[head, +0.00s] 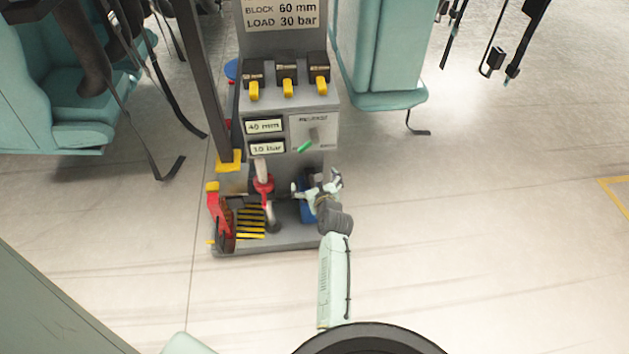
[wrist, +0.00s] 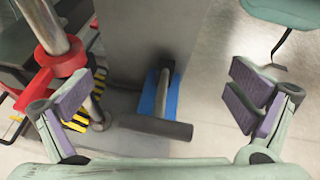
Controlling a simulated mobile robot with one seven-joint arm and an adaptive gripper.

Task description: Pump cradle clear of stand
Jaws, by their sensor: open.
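The grey stand (head: 285,105) is upright, with a base plate at floor level. A blue pump part (head: 307,212) is at the lower right of the stand, also seen in the wrist view (wrist: 150,92). A pump lever (wrist: 164,75) ends in a dark grey crossbar grip (wrist: 150,126). My gripper (head: 318,190) is at the stand's lower right. Its purple-padded fingers (wrist: 160,97) are wide apart, with lever and grip between them in the picture and no visible contact. A black-and-yellow striped plate (head: 250,222) is low on the left; which part is the cradle, I cannot tell.
A pale post with a red collar (head: 263,186) stands left of my gripper, near a red part (head: 215,207). A green valve lever (head: 305,147) is on the stand's panel. Teal seats with hanging straps (head: 170,165) flank the stand. Floor to the right is clear.

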